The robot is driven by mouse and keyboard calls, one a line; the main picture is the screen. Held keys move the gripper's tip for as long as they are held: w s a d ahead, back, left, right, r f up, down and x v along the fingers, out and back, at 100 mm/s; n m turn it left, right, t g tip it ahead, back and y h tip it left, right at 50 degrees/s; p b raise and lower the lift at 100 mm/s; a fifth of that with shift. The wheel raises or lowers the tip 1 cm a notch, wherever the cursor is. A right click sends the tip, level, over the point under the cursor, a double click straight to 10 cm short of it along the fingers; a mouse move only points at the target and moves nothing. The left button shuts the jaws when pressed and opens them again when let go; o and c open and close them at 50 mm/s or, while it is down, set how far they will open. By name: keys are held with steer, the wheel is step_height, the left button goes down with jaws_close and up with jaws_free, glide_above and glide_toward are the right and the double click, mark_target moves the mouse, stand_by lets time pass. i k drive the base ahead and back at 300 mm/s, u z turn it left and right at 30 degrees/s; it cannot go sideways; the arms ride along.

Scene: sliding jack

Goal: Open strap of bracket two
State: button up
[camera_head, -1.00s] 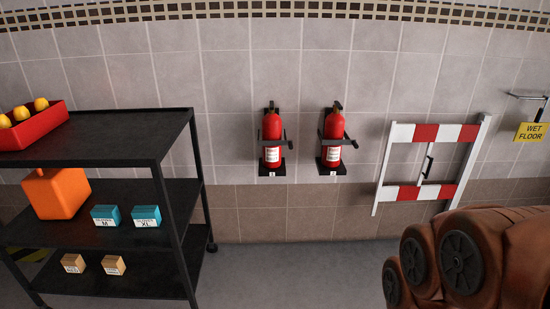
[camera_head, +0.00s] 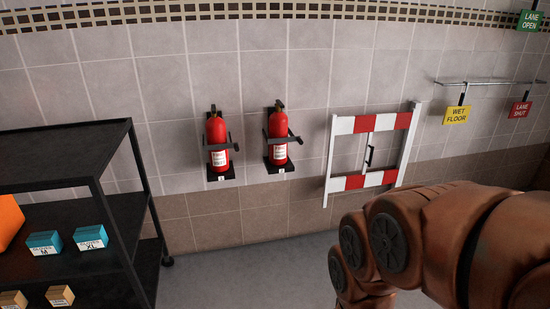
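Two red fire extinguishers hang in black wall brackets. The left extinguisher (camera_head: 217,140) sits in the left bracket (camera_head: 221,173), and the right extinguisher (camera_head: 278,136) sits in the right bracket (camera_head: 279,166). Each bracket has a small white label at its base, too small to read surely. A dark strap crosses the front of each: the left strap (camera_head: 222,147) and the right strap (camera_head: 283,139) both look closed, with a piece sticking out to the right. My brown arm is at the lower right, apart from the brackets. My gripper is not in view.
A black shelf cart (camera_head: 62,160) with teal glove boxes (camera_head: 90,237) stands at left. A red-and-white barrier (camera_head: 369,152) is against the wall right of the brackets. A rail (camera_head: 490,82) holds hanging signs. Floor below the brackets is clear.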

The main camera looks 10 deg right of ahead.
mark_target(285, 140)
steer(key=u, duration=0.3)
steer(key=i, duration=1.05)
steer(key=u, duration=0.35)
